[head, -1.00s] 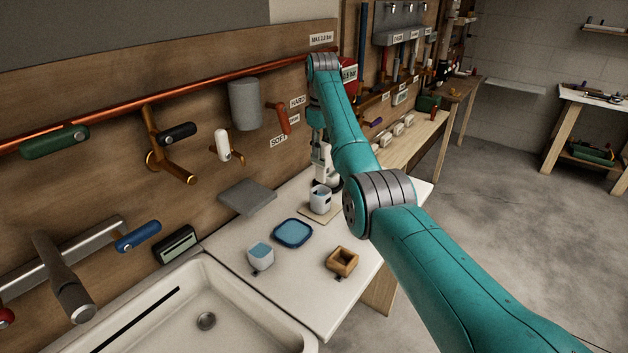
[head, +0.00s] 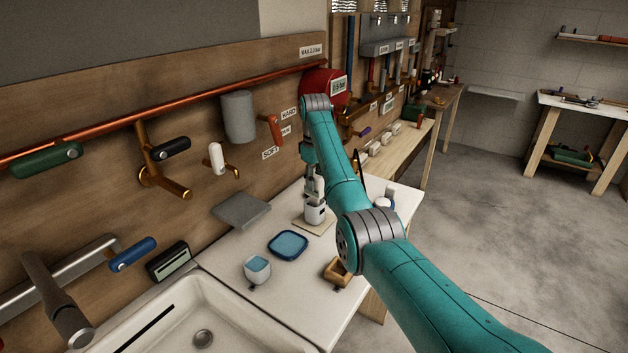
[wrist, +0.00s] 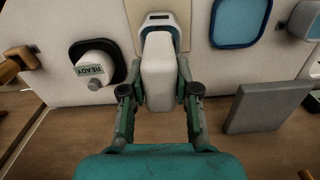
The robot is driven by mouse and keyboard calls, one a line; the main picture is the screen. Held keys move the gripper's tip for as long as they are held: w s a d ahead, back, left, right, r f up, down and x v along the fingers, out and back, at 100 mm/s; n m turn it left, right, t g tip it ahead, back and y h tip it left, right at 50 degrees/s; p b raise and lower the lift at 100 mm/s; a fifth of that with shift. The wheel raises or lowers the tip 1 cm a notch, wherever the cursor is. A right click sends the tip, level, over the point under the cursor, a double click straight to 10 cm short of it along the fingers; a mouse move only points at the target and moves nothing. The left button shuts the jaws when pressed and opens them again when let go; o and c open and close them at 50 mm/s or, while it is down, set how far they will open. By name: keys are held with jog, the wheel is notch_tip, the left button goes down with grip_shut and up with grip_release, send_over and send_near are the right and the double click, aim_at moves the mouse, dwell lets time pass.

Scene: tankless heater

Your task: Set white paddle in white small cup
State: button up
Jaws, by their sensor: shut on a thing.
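My gripper (wrist: 156,92) is shut on the white paddle (wrist: 158,80), a pale rounded block between its fingers. The white small cup (head: 314,215) stands upright on a beige square mat (head: 302,219) on the counter. My gripper (head: 313,190) is directly above this cup in the head view, with the paddle pointing down at its mouth. In the wrist view the cup's rim (wrist: 159,15) shows just beyond the paddle's far end. The paddle hides most of the mouth, so I cannot tell how far its tip is inside.
A blue tray (head: 288,243), another white cup (head: 257,271) with blue inside and a wooden box (head: 337,273), partly behind my arm, stand nearby. A grey slab (head: 241,210) is by the wall. A white "READY" device (wrist: 95,68) sits beside the mat. The sink (head: 240,320) is in front.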

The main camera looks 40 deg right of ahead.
jog(key=shift+f, duration=0.5)
jog(key=o, duration=1)
jog(key=shift+o, duration=0.2)
jog(key=shift+r, duration=0.15)
